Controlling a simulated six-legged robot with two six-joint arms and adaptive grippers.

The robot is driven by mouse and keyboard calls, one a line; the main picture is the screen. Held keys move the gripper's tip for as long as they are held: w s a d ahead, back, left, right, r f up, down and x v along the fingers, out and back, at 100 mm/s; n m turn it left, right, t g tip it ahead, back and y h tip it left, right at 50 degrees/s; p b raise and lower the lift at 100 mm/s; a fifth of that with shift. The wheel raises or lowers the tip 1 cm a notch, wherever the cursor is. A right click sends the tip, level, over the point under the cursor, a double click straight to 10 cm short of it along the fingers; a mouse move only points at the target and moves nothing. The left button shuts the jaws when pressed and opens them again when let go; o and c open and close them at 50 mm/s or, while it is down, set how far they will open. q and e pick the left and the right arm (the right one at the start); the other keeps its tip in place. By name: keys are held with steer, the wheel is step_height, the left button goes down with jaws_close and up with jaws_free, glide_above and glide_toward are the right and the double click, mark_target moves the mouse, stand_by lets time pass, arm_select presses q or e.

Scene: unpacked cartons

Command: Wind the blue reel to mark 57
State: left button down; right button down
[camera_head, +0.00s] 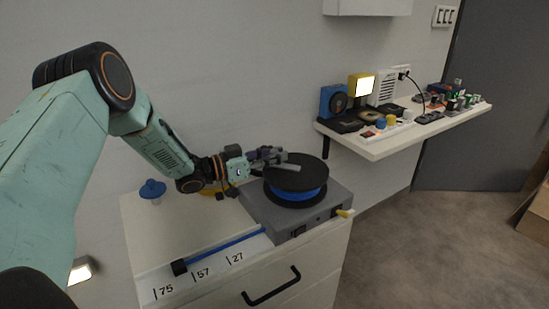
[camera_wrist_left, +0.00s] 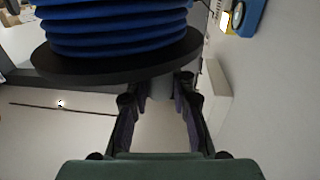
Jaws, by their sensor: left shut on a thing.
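The blue reel (camera_head: 297,194) has black flanges and sits on a grey base (camera_head: 331,208). Its blue coils (camera_wrist_left: 115,25) also show in the left wrist view. A blue band (camera_head: 222,246) runs left from the base to a black end block (camera_head: 180,267). The block lies beside the scale, between mark 75 (camera_head: 165,291) and mark 57 (camera_head: 203,273), nearer 57. My left gripper (camera_head: 272,157) is at the reel's top left edge, shut on a grey handle (camera_wrist_left: 160,88) of the reel. The handle is partly hidden by the fingers. My right gripper is out of view.
The reel stands on a white cabinet with a black drawer handle (camera_head: 271,288). A blue knob-like piece (camera_head: 152,189) stands at its back left. A yellow piece (camera_head: 212,190) lies behind my wrist. A wall shelf (camera_head: 385,146) with several small items is at the right.

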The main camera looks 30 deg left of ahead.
arm_select(q)
steer(key=shift+w+a+f+m+g+h, duration=0.15)
steer(key=shift+w+m+g+h, duration=0.15)
steer(key=shift+m+g+h, duration=0.25)
steer(key=shift+w, duration=0.1)
steer(key=c, duration=1.3)
jaws_free()
steer(key=shift+o, duration=0.7)
steer(key=v, duration=1.2)
steer(key=shift+c, duration=0.5)
